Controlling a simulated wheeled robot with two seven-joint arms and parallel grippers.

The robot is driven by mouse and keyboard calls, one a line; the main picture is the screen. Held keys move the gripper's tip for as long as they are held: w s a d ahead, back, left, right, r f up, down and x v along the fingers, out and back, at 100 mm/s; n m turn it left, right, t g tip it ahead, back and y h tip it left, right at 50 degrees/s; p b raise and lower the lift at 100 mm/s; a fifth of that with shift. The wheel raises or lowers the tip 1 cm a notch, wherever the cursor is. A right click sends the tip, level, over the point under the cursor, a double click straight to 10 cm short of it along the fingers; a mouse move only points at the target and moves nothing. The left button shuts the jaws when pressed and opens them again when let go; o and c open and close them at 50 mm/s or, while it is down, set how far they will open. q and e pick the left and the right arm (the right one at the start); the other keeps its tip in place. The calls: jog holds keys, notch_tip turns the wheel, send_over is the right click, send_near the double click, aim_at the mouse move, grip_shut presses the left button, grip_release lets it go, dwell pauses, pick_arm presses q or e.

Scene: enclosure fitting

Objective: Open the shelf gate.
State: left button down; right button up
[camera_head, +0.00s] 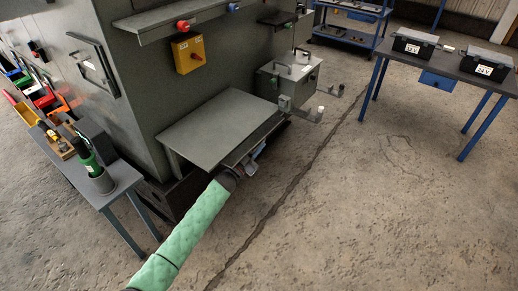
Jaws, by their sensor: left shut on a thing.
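A flat grey shelf (215,128) juts out from the side of the large grey enclosure, low down. A narrow shelf gate (268,135) appears to run along the shelf's outer edge; its exact outline is hard to make out. My left gripper (254,157) is at the near end of that edge, at the end of my green-sleeved arm. It is shut on a part there, seemingly the gate, and the grip itself is small and partly hidden. My right gripper is not in view.
A grey box with handles (290,78) stands just beyond the shelf. A yellow switch box (187,53) is on the enclosure wall above. A side table (122,178) with tools is at left, a blue-legged table (462,70) at right. The floor between is clear.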

pick_arm(q)
jog(key=shift+w+a+f+m+g+h, duration=0.15)
jog(key=shift+m+g, duration=0.1)
jog(key=shift+m, duration=0.35)
jog(key=shift+a+f+m+g+h, duration=0.15)
jog(key=shift+m+g, duration=0.1)
jog(key=shift+m, duration=0.35)
jog(key=shift+d, duration=0.1)
